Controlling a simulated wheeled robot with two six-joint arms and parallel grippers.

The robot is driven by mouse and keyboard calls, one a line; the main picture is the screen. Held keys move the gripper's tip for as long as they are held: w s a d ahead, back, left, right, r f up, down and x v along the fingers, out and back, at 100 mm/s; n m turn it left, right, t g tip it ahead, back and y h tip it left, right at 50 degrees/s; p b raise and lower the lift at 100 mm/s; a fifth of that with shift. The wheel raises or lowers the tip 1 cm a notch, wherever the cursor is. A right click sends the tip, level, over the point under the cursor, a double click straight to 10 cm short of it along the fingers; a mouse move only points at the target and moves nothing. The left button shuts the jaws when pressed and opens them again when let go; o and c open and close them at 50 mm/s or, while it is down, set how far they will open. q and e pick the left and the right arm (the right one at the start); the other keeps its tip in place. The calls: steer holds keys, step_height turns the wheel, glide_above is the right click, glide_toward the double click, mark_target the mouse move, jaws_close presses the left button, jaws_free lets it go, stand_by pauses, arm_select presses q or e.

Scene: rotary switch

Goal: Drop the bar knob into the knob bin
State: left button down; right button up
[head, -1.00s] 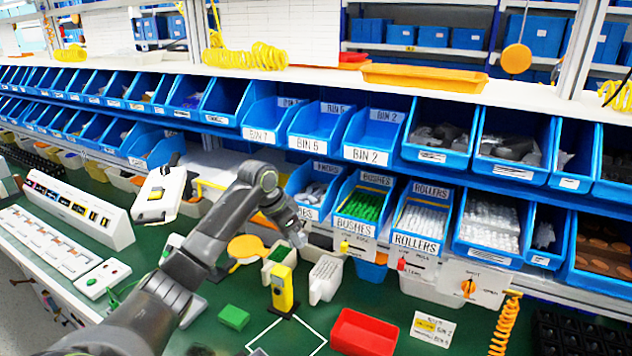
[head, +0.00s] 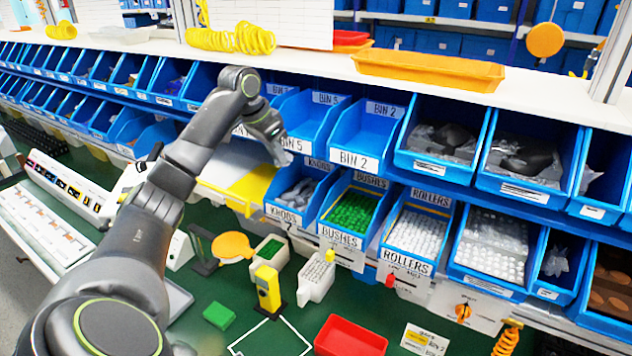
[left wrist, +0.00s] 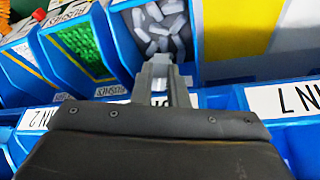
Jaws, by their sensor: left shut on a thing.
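The knob bin (head: 284,217) is a blue bin labelled KNOBS in the lower row, holding several grey knobs. My left gripper (head: 282,156) is just above its opening, pointing down, in front of the upper bins. In the left wrist view the left gripper (left wrist: 160,72) is shut, with its fingertips over the knob bin's opening, where loose grey knobs (left wrist: 155,25) show. The bar knob in its jaws is mostly hidden by the fingers, and I cannot make out its shape. My right gripper is not in view.
The bushes bin (head: 343,232) with green parts stands right of the knob bin, then the rollers bin (head: 406,258). Upper bins, such as BIN 5 (head: 297,145) and BIN 2 (head: 354,160), overhang behind. A yellow post (head: 267,290) and red tray (head: 350,338) are on the green bench.

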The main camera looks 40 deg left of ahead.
mark_target(276, 164)
arm_select(q)
steer(key=shift+w+r, duration=0.1)
steer(key=shift+w, duration=0.05)
steer(key=shift+f, duration=0.3)
steer(key=f, duration=0.3)
steer(key=shift+s+f, duration=0.2)
steer(key=shift+f, duration=0.1)
steer(key=shift+x, duration=0.8)
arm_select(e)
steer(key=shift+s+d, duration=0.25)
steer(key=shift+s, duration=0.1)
arm_select(q)
steer(key=shift+s, duration=0.2)
steer(key=c, duration=1.3)
jaws_free()
steer(key=shift+c, duration=0.2)
